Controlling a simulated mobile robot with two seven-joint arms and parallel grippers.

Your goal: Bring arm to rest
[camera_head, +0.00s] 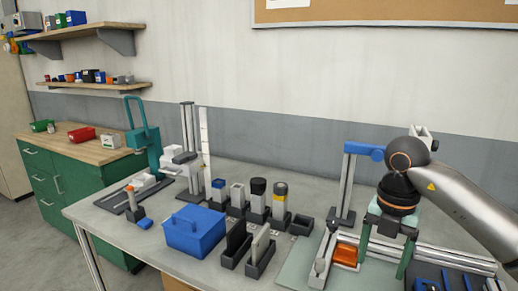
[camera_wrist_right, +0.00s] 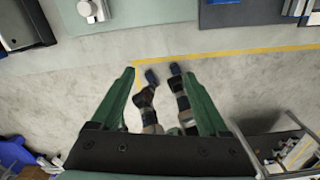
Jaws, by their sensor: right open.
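My right arm comes in from the right in the head view. Its right gripper (camera_head: 382,268) points down over the right part of the grey table (camera_head: 105,213), with its two green fingers spread apart. In the right wrist view the green fingers of the gripper (camera_wrist_right: 160,73) are also wide apart, and nothing is held between them. My left gripper is in neither view. The arm and gripper hide part of the fixture below them.
An orange block (camera_head: 345,254) and a metal rail (camera_head: 447,254) lie near the gripper. A post with a blue arm (camera_head: 364,151) stands behind it. A blue box (camera_head: 194,232), several dark holders and a teal press (camera_head: 143,135) stand further left. A green cabinet (camera_head: 60,185) is beyond.

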